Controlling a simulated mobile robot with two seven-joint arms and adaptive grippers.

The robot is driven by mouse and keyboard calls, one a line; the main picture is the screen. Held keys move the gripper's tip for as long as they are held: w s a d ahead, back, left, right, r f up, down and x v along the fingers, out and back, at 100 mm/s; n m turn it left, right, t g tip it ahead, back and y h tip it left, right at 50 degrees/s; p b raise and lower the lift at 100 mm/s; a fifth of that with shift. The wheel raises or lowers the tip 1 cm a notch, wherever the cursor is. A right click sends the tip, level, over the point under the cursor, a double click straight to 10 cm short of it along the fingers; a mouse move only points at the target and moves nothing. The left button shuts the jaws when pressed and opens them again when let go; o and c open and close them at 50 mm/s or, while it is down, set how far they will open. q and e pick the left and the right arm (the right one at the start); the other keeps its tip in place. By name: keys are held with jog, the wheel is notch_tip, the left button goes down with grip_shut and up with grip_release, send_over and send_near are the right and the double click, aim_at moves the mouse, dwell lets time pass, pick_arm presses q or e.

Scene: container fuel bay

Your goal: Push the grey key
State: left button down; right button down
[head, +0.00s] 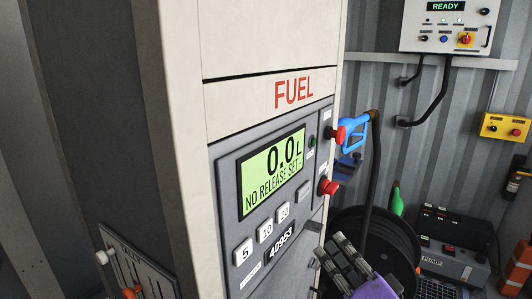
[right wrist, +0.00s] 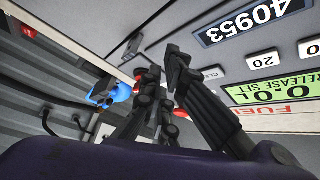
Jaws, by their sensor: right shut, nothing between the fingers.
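The grey key (head: 303,192) is on the fuel dispenser's front panel (head: 226,172), at the right end of the row of white keys and below the green display (head: 272,172). In the right wrist view the grey key (right wrist: 213,73) shows lettering beginning "CLE", partly hidden by a finger. My right gripper (head: 331,246) is shut and empty, below and to the right of the key in the head view. In the right wrist view its fingertips (right wrist: 164,69) appear near the panel; I cannot tell the exact gap. My left gripper is not in view.
White keys 5 (head: 243,252), 10 (head: 265,230) and 20 (head: 284,212) sit left of the grey key. Two red knobs (head: 328,187) project from the panel's right edge. A blue nozzle (head: 356,132) hangs beyond it. A hose reel (head: 385,235) stands behind my right gripper.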

jog(key=s+d+f+n+g+h+p, duration=0.1)
jog(key=s+f+n+g+h, duration=0.15)
jog(key=s+f, duration=0.65)
jog(key=s+d+f+n+g+h, duration=0.1)
jog(key=s+f+n+g+h, duration=0.2)
jog(key=f, duration=1.2)
jog(key=s+f+n+g+h, duration=0.1)
jog(key=s+f+g, duration=0.1)
jog(key=s+f, duration=0.5)
jog(key=s+d+f+g+h+p, duration=0.1)
jog(key=s+f, duration=0.6)
jog(key=s, duration=0.7)
jog(key=shift+s+d+n+g, duration=0.3)
jog(key=shift+n+g, duration=0.05)
jog(key=shift+g, duration=0.5)
jog(key=shift+h, duration=0.25)
